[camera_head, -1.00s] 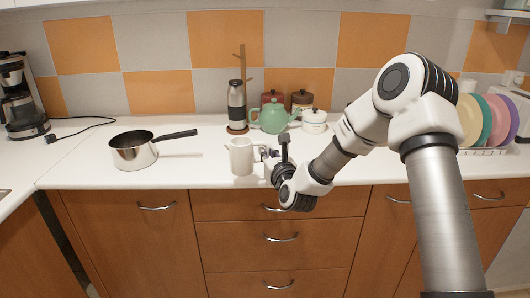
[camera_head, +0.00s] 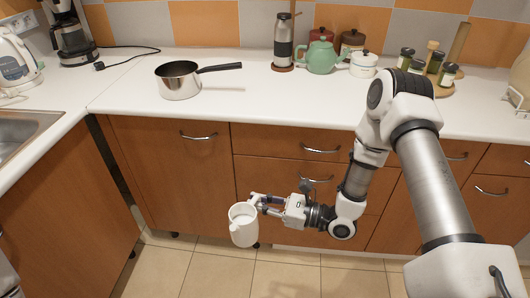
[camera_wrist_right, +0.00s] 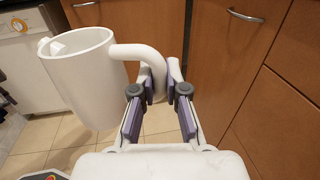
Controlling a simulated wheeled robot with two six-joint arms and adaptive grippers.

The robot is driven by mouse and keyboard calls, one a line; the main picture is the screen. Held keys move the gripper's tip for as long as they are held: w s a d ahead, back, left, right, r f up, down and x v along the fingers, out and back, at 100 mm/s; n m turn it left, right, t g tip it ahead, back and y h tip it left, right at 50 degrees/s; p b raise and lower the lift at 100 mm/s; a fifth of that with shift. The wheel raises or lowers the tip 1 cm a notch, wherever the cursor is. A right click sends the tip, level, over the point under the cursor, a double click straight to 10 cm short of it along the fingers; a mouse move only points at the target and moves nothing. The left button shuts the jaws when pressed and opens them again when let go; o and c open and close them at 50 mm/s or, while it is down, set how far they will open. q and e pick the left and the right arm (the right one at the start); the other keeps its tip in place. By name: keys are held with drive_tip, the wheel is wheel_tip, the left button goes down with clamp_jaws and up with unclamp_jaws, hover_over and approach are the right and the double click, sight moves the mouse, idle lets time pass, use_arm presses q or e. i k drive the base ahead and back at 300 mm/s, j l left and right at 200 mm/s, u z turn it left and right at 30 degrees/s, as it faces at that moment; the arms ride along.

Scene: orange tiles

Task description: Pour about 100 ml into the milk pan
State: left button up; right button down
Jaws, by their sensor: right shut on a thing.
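The milk pan (camera_head: 181,88), steel with a dark inside and a black handle pointing right, stands on the white counter in the head view. My right gripper (camera_head: 258,203) is shut on the handle of a white jug (camera_head: 243,233). It holds the jug roughly upright, off the counter, in front of the cabinets and lower than the worktop. The right wrist view shows the jug (camera_wrist_right: 85,85) at left, its curved handle between the fingers (camera_wrist_right: 160,88). How much is in the jug I cannot tell. My left gripper is out of view.
The counter's front edge (camera_head: 300,124) lies between the jug and the pan. A flask (camera_head: 283,45), a green teapot (camera_head: 321,57) and a white lidded pot (camera_head: 363,65) stand at the back. A sink (camera_head: 25,130) is at left. Counter right of the pan is clear.

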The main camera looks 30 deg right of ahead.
sight(177, 81)
drive_tip(key=i+l+u, duration=0.15)
drive_tip(key=u, duration=0.2)
drive_tip(key=i+l+u, duration=0.1)
drive_tip(key=l+u, duration=0.65)
drive_tip(key=i+j, duration=0.05)
